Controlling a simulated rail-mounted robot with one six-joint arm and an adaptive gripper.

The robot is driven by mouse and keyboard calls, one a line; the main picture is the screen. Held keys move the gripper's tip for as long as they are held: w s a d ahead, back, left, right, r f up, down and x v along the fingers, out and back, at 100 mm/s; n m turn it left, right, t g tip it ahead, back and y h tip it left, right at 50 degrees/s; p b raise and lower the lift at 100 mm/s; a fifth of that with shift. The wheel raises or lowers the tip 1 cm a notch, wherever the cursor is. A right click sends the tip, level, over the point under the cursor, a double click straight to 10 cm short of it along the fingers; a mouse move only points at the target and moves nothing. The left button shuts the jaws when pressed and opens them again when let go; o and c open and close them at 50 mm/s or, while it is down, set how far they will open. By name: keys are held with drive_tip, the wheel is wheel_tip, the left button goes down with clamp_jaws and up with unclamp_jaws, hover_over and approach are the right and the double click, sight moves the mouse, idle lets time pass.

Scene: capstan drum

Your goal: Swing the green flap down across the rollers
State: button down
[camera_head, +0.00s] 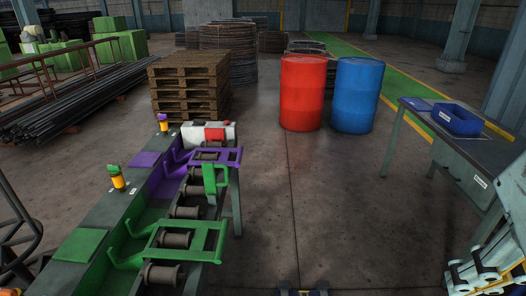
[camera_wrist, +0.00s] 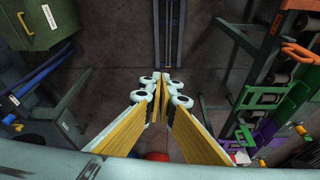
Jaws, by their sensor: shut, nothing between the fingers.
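A green open-frame flap (camera_head: 187,241) is on the near part of the roller bench, with green arms reaching left into the trough. Its frame overlaps the rollers (camera_head: 165,274) in the picture; I cannot tell whether it touches them or stands raised. In the wrist view the green flap (camera_wrist: 287,104) is at the right, well apart from my gripper. My gripper (camera_wrist: 160,82) is shut and empty, its yellow-padded fingers meeting at the tips over open floor. In the head view part of my gripper (camera_head: 487,272) shows at the bottom right corner, far from the flap.
A purple flap frame (camera_head: 215,155) sits farther along the bench, beside a green upright plate (camera_head: 215,180). Orange-and-yellow beacons (camera_head: 117,178) stand on the bench. A table with a blue bin (camera_head: 457,120) is at right. Red (camera_head: 303,93) and blue drums (camera_head: 358,95) stand behind. The middle floor is clear.

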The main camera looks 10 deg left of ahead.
drive_tip(key=w+a+f+n+g+y+p, duration=0.15)
drive_tip(key=w+a+g+y, duration=0.3)
drive_tip(key=w+a, duration=0.7)
drive_tip(key=w+a+f+n+g+y+p, duration=0.1)
drive_tip(key=w+a+f+g+y+p, duration=0.4)
drive_tip(key=w+a, duration=0.7)
drive_tip(key=w+a+f+m+t+y, duration=0.1)
drive_tip(key=w+a+f+t+y, duration=0.2)
drive_tip(key=w+f, duration=0.3)
drive_tip(key=w+a+f+m+t+y+p, duration=0.1)
drive_tip(key=w+f+y, duration=0.4)
drive_tip(key=w, duration=1)
drive_tip(key=shift+a+f+m+t, duration=0.45)
drive_tip(key=shift+a+f+t, duration=0.4)
drive_tip(key=shift+a+t, duration=0.35)
drive_tip(key=shift+w+a, duration=0.1)
drive_tip(key=shift+a, duration=0.05)
drive_tip(key=a+b, duration=0.1)
drive_tip(key=a, duration=1.2)
drive_tip(key=shift+w+a+b, duration=0.3)
drive_tip(key=shift+a, duration=0.05)
drive_tip(key=shift+r, duration=0.1)
